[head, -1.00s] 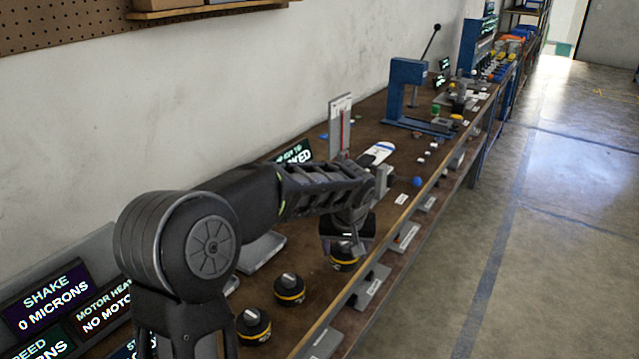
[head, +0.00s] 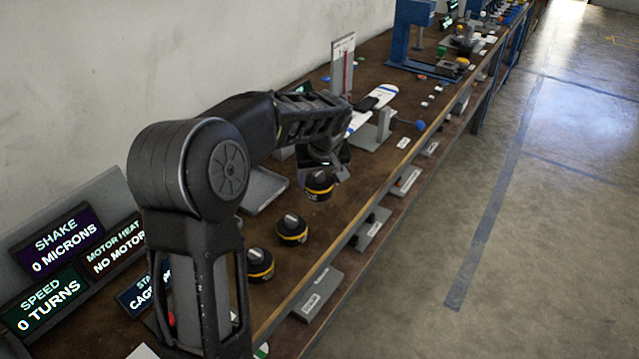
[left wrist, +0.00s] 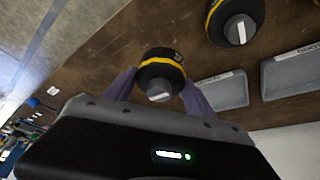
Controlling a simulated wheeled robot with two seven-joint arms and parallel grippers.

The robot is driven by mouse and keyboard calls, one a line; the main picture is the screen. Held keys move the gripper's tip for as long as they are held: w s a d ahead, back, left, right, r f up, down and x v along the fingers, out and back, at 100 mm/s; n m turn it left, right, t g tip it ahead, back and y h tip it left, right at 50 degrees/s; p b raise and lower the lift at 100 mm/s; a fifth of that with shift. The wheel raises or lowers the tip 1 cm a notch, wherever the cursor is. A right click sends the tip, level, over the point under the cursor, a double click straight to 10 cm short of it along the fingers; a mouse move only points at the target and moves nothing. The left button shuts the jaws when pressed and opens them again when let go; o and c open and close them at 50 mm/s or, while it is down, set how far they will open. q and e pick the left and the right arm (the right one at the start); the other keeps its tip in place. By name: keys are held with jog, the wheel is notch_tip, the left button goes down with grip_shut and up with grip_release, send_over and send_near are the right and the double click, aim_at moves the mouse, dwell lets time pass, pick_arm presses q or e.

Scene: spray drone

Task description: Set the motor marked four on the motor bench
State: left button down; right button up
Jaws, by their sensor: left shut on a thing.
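My left gripper (head: 322,168) is shut on a black motor with a yellow band (head: 319,186), held above the brown workbench. In the left wrist view the fingers (left wrist: 158,88) grip this motor (left wrist: 160,66) from both sides; a small mark on its side is too small to read. Two similar motors, a middle one (head: 292,229) and a nearer one (head: 260,264), stand on the workbench. At the near left, a screen reading "motor heat, no motor" (head: 115,246) stands by shake and speed screens (head: 62,240). My arm hides much of that area. My right gripper is not in view.
Grey trays lie on the workbench (head: 335,222), one near the wall (head: 264,190). Labelled plates (head: 318,295) line its front edge. Beyond stand an upright gauge (head: 342,62), a stand with a blue ball (head: 384,124) and a blue press (head: 412,40). The floor (head: 540,220) at right is clear.

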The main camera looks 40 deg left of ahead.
aim_at(319, 195)
pick_arm(q)
jog(key=shift+f, duration=0.6)
notch_tip(319, 195, down, 4)
jog(key=shift+r, duration=0.2)
jog(key=shift+f, duration=0.1)
jog(key=shift+f, duration=0.2)
jog(key=shift+c, duration=1.6)
grip_release()
jog(key=shift+r, duration=0.15)
